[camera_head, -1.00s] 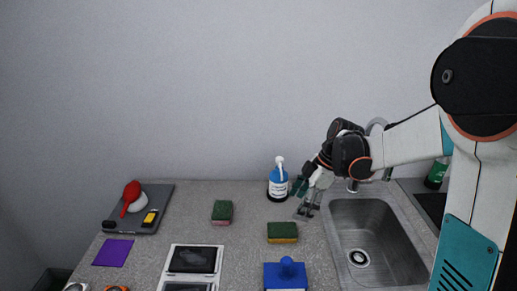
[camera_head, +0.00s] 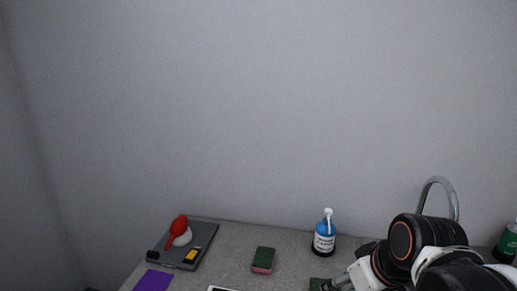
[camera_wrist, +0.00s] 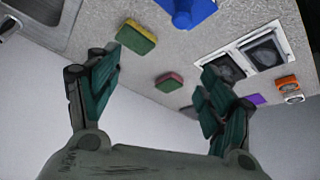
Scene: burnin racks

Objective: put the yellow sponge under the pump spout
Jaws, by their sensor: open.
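The yellow sponge with a dark green top (camera_wrist: 136,37) lies on the counter in the wrist view, close to one fingertip in the picture. In the head view only part of its green top (camera_head: 318,284) shows at the bottom edge, just left of my gripper (camera_head: 342,283). My gripper (camera_wrist: 158,72) is open and empty, its two green-padded fingers spread wide. The pump bottle (camera_head: 325,238), blue with a white pump head and label, stands upright near the wall, behind my gripper. The counter under its spout looks bare.
A red sponge with a green top (camera_head: 263,260) lies left of the bottle. A grey tray (camera_head: 208,240) holds a red-and-white item and a small yellow one. A purple cloth (camera_head: 153,281), the tap (camera_head: 440,183), a blue object (camera_wrist: 187,12) and the sink (camera_wrist: 40,8) also show.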

